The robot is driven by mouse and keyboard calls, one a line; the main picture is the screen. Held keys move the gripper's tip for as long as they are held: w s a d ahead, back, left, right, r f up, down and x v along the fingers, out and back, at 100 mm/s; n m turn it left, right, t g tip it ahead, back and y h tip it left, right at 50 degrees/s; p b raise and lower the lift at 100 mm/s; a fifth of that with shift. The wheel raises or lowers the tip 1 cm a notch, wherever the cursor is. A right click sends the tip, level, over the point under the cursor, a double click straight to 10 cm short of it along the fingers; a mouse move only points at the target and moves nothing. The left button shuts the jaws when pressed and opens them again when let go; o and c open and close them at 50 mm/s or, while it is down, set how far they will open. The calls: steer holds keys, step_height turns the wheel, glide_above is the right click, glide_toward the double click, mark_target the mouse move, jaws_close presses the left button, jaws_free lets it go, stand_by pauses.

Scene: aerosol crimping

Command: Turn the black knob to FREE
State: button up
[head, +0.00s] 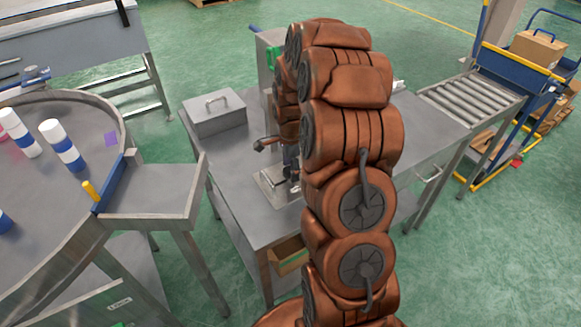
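I cannot make out a black knob or any FREE mark for certain. A small dark handle-like part (264,144) sticks out to the left of a metal fixture, partly hidden by my arm. The fixture's light base plate (271,184) lies on the grey workbench (234,208). My copper-coloured arm rises in front of the bench and bends down behind itself toward the fixture. The end of my arm is small and mostly covered by its own links, so my gripper's fingers and any contact cannot be told.
A lidded metal box (214,112) stands on the bench's back left. A round table (97,128) with white-and-blue cans (62,145) and a side chute (150,205) are at left. A roller conveyor (470,98) joins at right.

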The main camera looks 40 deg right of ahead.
steer(key=c, duration=0.8)
steer(key=shift+a, duration=0.15)
steer(key=shift+c, duration=0.7)
